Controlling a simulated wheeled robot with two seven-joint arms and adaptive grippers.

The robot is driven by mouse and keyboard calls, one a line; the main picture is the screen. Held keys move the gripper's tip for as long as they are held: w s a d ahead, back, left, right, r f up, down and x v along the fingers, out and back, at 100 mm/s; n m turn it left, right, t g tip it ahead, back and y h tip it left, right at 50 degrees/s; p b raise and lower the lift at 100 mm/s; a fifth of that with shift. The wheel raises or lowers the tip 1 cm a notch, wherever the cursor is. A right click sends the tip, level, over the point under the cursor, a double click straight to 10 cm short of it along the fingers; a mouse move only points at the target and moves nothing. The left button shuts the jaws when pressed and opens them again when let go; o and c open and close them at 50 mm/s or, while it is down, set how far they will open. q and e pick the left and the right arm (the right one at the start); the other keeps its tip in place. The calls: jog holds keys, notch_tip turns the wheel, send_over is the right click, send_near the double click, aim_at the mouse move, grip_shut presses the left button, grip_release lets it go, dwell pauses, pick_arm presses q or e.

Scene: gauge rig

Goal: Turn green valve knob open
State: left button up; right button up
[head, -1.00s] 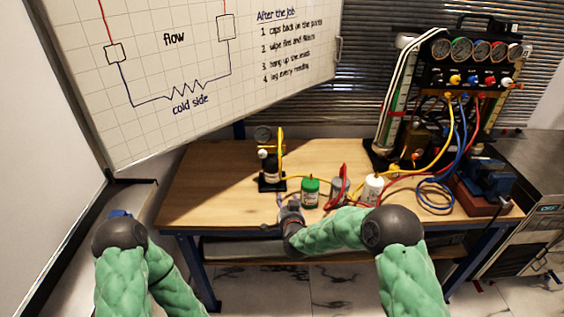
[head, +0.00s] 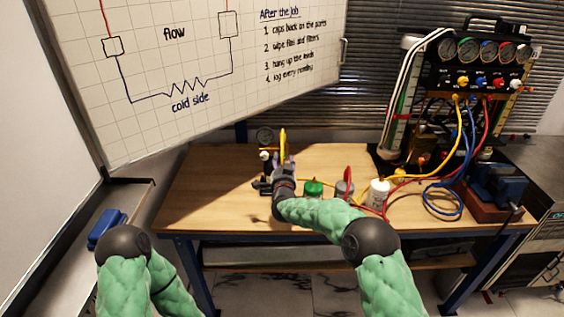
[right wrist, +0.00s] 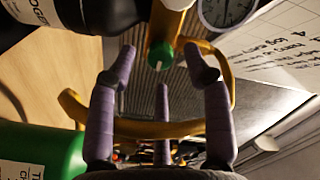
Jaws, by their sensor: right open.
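The green valve knob (right wrist: 160,56) is a small round knob with a pale mark, on a brass valve body (right wrist: 172,22) in the right wrist view. My right gripper (right wrist: 160,68) is open, its purple fingers spread around the line to the knob; contact cannot be told. In the head view my right gripper (head: 285,172) is at the small rig with the round gauge (head: 265,135) and hides the knob. The gauge also shows in the right wrist view (right wrist: 226,8). My left gripper is out of view; only that arm shows at lower left.
A yellow hose (right wrist: 140,128) loops close by my right fingers. A green container (right wrist: 40,150) stands near them; its lid shows in the head view (head: 313,187). A white bottle (head: 378,192) and a manifold with gauges (head: 485,65) are further right. The table's left side (head: 210,190) is clear.

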aim_at(282, 156)
jog(key=shift+w, duration=1.2)
grip_shut()
